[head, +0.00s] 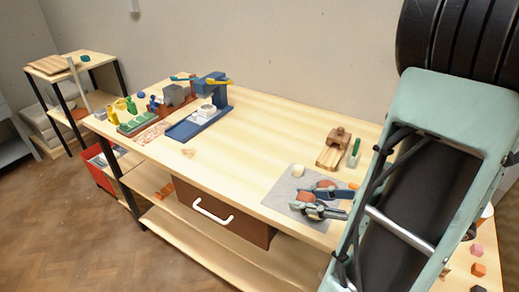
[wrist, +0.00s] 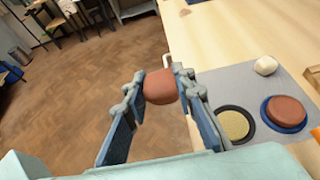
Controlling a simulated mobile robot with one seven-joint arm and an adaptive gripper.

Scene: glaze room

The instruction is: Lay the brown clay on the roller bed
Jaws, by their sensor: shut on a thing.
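My gripper (wrist: 160,92) is shut on a reddish-brown lump of clay (wrist: 160,87) and holds it near the front edge of the bench. In the head view my gripper (head: 306,203) hangs over the grey mat, and the held clay (head: 306,197) shows small between its fingers. A second brown round piece (wrist: 286,110) sits on a blue dish on the mat, to the right of the gripper in the wrist view. A wooden fixture with a raised block (head: 333,150) stands behind the mat; I cannot tell whether it is the roller bed.
The grey mat (head: 283,190) also carries a pale lump (wrist: 266,66) and a black dish with a yellowish pad (wrist: 233,124). A blue stand (head: 217,95) and several small tools occupy the bench's left end. The bench middle (head: 260,125) is clear.

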